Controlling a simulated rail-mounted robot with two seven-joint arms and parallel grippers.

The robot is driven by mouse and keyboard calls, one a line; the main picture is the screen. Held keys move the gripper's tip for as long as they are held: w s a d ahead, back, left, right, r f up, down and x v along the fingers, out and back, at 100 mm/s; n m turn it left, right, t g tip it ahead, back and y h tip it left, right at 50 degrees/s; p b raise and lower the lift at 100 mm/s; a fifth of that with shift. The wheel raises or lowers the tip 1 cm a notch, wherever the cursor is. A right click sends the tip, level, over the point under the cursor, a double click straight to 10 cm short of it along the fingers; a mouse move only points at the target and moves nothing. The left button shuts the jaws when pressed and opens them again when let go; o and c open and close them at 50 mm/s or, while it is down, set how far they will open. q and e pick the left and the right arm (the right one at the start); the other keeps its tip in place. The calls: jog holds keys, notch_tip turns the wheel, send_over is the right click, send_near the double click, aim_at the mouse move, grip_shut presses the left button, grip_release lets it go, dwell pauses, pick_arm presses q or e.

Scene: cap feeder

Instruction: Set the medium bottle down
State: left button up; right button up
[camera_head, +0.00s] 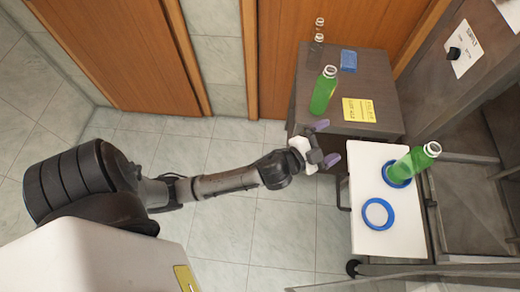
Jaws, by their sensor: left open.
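One green bottle (412,162) with a white neck stands with its base at a blue ring (390,181) on the white tabletop (365,165). Another green bottle (323,92) stands on the grey table (375,75). Two smaller bottles, one clear (315,52) and one brownish (319,27), stand at that table's far edge. I cannot tell for certain which is the medium bottle. My left gripper (326,143) is open and empty, between the grey table's front edge and the white tabletop, apart from both green bottles. My right gripper does not show.
An empty blue ring (378,214) lies on the white tabletop's near part. A yellow label (359,110) and a blue item (348,61) lie on the grey table. A grey machine with a labelled black knob (453,53) stands at the right. The tiled floor at the left is clear.

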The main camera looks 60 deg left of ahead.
pick_arm(q)
jog(key=s+f+n+g, duration=0.3)
jog(key=s+f+g, duration=0.4)
jog(key=s, duration=0.6)
jog(key=s+f+n+g, duration=0.3)
jog(key=s+f+g, duration=0.4)
jog(key=s, duration=0.6)
jog(key=shift+s+a+f, duration=0.15)
jog(key=shift+a+f, duration=0.15)
jog(key=shift+a, duration=0.05)
